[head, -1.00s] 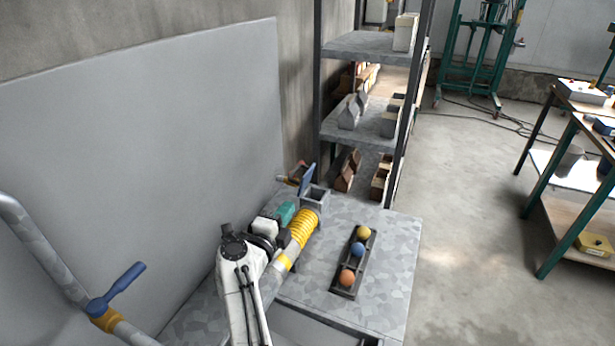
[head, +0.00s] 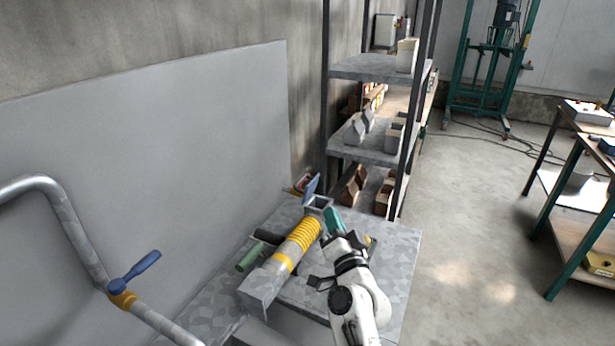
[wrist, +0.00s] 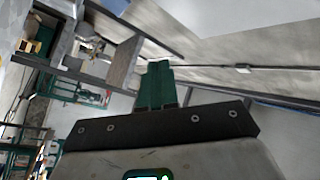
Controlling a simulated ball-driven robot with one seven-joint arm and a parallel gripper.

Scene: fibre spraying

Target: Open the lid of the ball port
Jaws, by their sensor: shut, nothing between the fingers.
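The ball port (head: 319,203) is a small square grey box at the far end of the pipe with the yellow ribbed section (head: 300,238). Its blue lid (head: 310,188) stands steeply raised on the port's left side, and the top looks open. My gripper (head: 331,217) has teal fingers close together with nothing between them, just in front of and right of the port in the head view. I cannot tell whether they touch it. In the wrist view the shut fingers (wrist: 160,85) point away from the camera, and the port and lid do not show.
The grey table (head: 395,260) carries the ball tray, mostly hidden behind my arm; a bit of a yellow ball (head: 368,239) shows. A green cylinder (head: 250,258) lies left of the pipe. A shelf rack (head: 375,150) stands behind. A pipe with a blue-handled valve (head: 135,277) is at left.

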